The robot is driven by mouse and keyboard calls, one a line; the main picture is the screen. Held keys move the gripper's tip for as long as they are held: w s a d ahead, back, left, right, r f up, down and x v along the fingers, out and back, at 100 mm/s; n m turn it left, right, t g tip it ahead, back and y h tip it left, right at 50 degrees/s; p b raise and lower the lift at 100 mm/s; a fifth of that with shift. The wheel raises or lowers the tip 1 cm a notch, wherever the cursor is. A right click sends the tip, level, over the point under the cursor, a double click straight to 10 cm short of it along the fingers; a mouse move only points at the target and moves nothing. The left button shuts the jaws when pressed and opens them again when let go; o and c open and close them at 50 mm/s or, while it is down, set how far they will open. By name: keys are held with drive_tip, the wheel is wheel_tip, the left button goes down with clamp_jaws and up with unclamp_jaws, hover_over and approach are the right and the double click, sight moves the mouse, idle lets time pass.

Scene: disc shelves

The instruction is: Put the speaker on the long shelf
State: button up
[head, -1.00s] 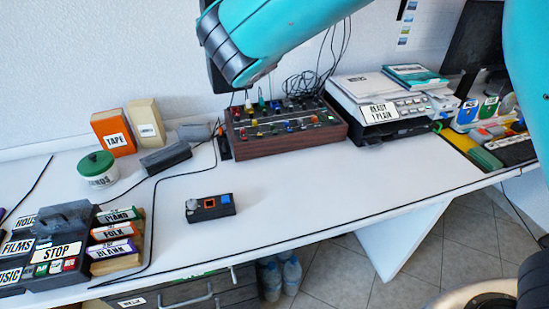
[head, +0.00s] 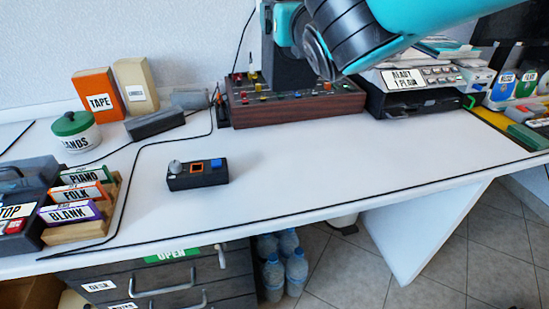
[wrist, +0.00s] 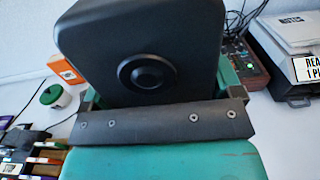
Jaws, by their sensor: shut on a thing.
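The speaker (wrist: 145,35) is a black block with rounded corners and a round cone in its face. It fills the upper middle of the wrist view. My gripper (wrist: 155,92) is shut on it, with teal and dark finger parts at both sides of its lower part. In the head view the speaker (head: 285,65) is a dark upright block, partly hidden behind my arm, over the back of the desk near the mixer. I cannot make out the long shelf in these frames.
The white desk (head: 320,165) has clear room in the middle. A small control box (head: 198,173) sits on it. A mixer (head: 290,105), a printer (head: 415,95), an orange tape box (head: 98,100) and a green-lidded jar (head: 75,130) stand towards the back. Bottles (head: 275,270) stand below.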

wheel_tip(320, 180, down, 20)
drive_tip(key=b, duration=0.9)
drive_tip(key=shift+s+f, duration=0.15)
drive_tip(key=shift+f, duration=0.05)
drive_tip(key=shift+d+f, duration=0.1)
drive_tip(key=o, duration=1.2)
drive_tip(key=shift+f, duration=0.15)
